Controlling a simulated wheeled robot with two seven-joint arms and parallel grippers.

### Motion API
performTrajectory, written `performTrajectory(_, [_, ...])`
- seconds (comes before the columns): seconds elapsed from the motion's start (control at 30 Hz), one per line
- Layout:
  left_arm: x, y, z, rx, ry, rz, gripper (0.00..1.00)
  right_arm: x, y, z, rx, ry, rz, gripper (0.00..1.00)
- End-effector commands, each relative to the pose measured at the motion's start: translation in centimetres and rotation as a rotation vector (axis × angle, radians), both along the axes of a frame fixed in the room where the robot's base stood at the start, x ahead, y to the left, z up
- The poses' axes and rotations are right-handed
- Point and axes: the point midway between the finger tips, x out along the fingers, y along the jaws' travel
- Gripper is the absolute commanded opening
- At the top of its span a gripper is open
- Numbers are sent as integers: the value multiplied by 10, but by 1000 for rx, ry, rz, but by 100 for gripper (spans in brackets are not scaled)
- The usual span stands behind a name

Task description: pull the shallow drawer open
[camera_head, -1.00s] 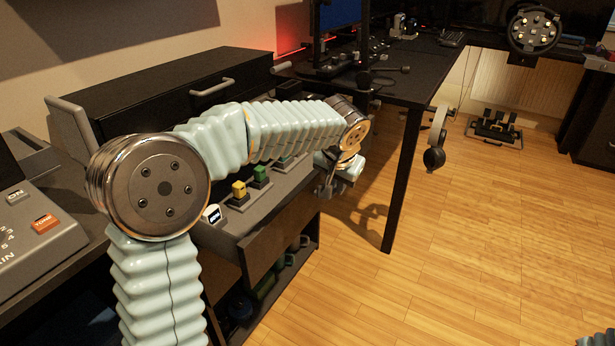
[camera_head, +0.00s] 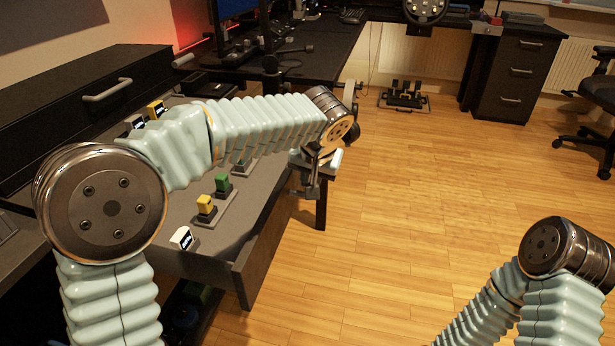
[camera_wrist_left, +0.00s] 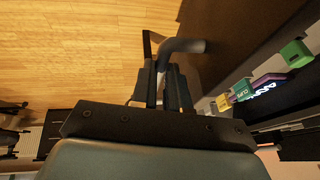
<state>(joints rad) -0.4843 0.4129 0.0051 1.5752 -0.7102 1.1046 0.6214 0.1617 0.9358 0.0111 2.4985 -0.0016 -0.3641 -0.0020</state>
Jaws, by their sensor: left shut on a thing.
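The shallow drawer (camera_head: 263,232) stands pulled out below a black cabinet on the left of the head view. Its grey floor holds yellow and green blocks and a white labelled one. The left arm reaches across it. My left gripper (camera_head: 312,188) is at the drawer's outer front edge. In the left wrist view, my left gripper (camera_wrist_left: 160,88) is shut on a grey bar handle (camera_wrist_left: 182,46); the dark drawer front lies just to its right. My right arm shows at the bottom right of the head view, but its gripper is out of the picture.
A black cabinet (camera_head: 85,100) with its own handle stands behind the drawer. A dark desk (camera_head: 310,60) with a monitor is at the back. Pedals (camera_head: 403,97) and a dark drawer unit (camera_head: 517,75) stand farther off. The wooden floor (camera_head: 430,190) in front is clear.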

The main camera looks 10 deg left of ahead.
Motion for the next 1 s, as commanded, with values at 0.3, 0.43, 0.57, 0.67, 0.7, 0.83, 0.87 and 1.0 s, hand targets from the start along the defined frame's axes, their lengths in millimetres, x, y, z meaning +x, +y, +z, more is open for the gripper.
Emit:
performTrajectory(0.3, [0,0,0,-1,-2,-1,36,0,0,0,0,0,0,43])
performTrajectory(0.43, [0,0,0,-1,-1,-1,40,0,0,0,0,0,0,43])
performTrajectory(0.57, [0,0,0,-1,-1,-1,40,0,0,0,0,0,0,43])
performTrajectory(0.67, [-1,0,4,-1,-2,0,40,0,0,0,0,0,0,43])
performTrajectory(0.7, [-2,-1,7,-1,-2,0,40,0,0,1,0,0,0,43])
performTrajectory(0.83, [-11,-4,28,-3,-5,-1,40,0,1,3,1,0,1,43])
performTrajectory(0.87, [-13,-5,34,-3,-6,-1,40,-1,1,4,1,1,2,43])
performTrajectory(1.0, [-27,-11,67,-3,-5,-2,40,-1,2,8,3,2,4,43])
